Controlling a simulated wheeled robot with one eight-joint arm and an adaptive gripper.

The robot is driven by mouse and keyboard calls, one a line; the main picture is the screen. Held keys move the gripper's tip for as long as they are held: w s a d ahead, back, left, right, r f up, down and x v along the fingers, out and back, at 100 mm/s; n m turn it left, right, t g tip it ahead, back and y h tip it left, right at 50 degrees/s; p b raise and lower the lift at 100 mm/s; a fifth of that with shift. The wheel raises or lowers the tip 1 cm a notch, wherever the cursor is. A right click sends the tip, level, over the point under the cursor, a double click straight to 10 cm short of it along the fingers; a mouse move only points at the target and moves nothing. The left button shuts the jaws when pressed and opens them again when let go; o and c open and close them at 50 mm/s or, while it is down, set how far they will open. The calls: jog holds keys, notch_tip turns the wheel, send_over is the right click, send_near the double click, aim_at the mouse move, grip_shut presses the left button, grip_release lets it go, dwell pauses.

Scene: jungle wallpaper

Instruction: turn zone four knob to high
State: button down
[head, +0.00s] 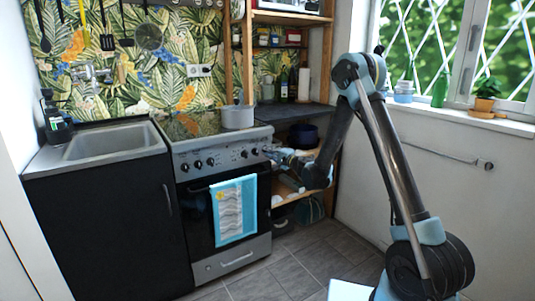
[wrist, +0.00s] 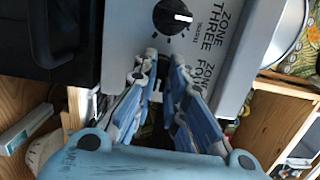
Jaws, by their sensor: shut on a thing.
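The stove's silver control panel (head: 222,153) carries a row of black knobs in the head view. My gripper (head: 270,152) is at the panel's right end. In the wrist view my gripper (wrist: 166,62) has its fingers closed in beside the printed ZONE FOUR label (wrist: 200,82). It is shut on the zone four knob, which the fingers mostly hide; its pointer cannot be read. The zone three knob (wrist: 172,17), black with a white mark, sits just beyond the fingertips, free of them.
A pot (head: 238,117) stands on the stove's right side. A blue patterned towel (head: 235,210) hangs on the oven door. A wooden shelf (head: 325,50) with a dark pot (head: 303,136) stands close right of the stove. The floor (head: 285,270) in front is clear.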

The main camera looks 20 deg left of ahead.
jog(key=m, duration=0.4)
jog(key=shift+m+t+y, duration=0.3)
jog(key=shift+f, duration=0.1)
jog(key=shift+m, duration=0.5)
jog(key=c, duration=1.5)
grip_release()
jog(key=v, duration=0.7)
jog(key=shift+s+a+r, duration=0.25)
jog(key=shift+s+a, duration=0.05)
jog(key=shift+s, duration=0.05)
jog(key=shift+d+r, duration=0.1)
